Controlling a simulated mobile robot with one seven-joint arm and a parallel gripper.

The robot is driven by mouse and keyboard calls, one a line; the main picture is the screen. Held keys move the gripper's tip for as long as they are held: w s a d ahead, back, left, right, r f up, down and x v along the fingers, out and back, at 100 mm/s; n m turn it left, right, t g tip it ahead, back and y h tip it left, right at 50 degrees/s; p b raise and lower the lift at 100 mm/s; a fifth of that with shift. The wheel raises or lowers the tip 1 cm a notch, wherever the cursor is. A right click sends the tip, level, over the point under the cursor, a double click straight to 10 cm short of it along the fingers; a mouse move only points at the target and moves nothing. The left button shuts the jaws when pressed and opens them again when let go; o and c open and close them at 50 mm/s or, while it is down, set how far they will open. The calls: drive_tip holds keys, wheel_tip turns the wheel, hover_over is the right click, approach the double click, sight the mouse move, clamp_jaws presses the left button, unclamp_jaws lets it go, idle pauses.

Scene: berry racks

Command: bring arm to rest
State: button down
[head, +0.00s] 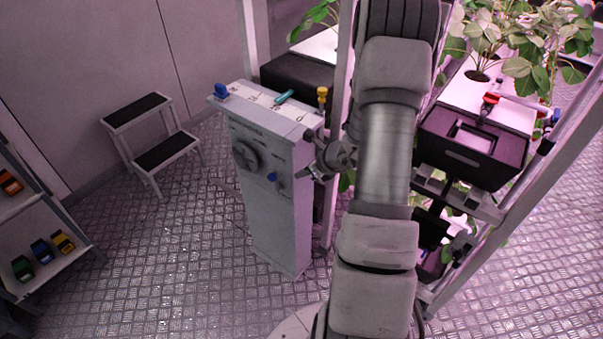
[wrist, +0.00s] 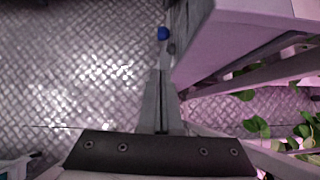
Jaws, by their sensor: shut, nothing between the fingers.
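My arm (head: 385,155) rises through the middle of the head view and hides part of the plant rack. My gripper (head: 303,175) is beside the front right edge of the grey control cabinet (head: 275,205). In the wrist view the two fingers of my gripper (wrist: 160,75) lie together with nothing between them. A blue knob (head: 272,177) is on the cabinet front, left of the fingertips. A blue knob also shows beyond the fingertips in the wrist view (wrist: 163,33). I cannot tell the exact gap between fingers and cabinet.
The plant rack (head: 500,235) with a black planter box (head: 470,150) stands close on the right. A step stool (head: 150,140) is at the back left. A shelf (head: 50,270) with small coloured bins is at the far left. The metal floor (head: 170,270) between is clear.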

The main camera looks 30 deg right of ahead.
drive_tip(key=s+a+r+n+g+y, duration=0.2)
drive_tip(key=s+a+r+n+y, duration=0.15)
drive_tip(key=a+r+n, duration=1.55)
drive_tip(key=s+a+r+n+g+h, duration=0.1)
drive_tip(key=s+a+r+n+h, duration=0.2)
drive_tip(key=s+a+r+n, duration=0.4)
drive_tip(key=s+d+r+n+h, duration=0.1)
drive_tip(key=s+d+n, duration=0.1)
drive_tip(key=s, duration=0.4)
drive_tip(key=s+d+r+n+h, duration=0.1)
drive_tip(key=s+d+r+n, duration=0.1)
drive_tip(key=s+n, duration=0.2)
drive_tip(key=shift+s+d+r+n+t+h, duration=0.2)
drive_tip(key=shift+s+r+n+t+h, duration=0.15)
drive_tip(key=shift+s, duration=0.85)
drive_tip(key=c, duration=1.5)
unclamp_jaws()
drive_tip(key=shift+c, duration=0.2)
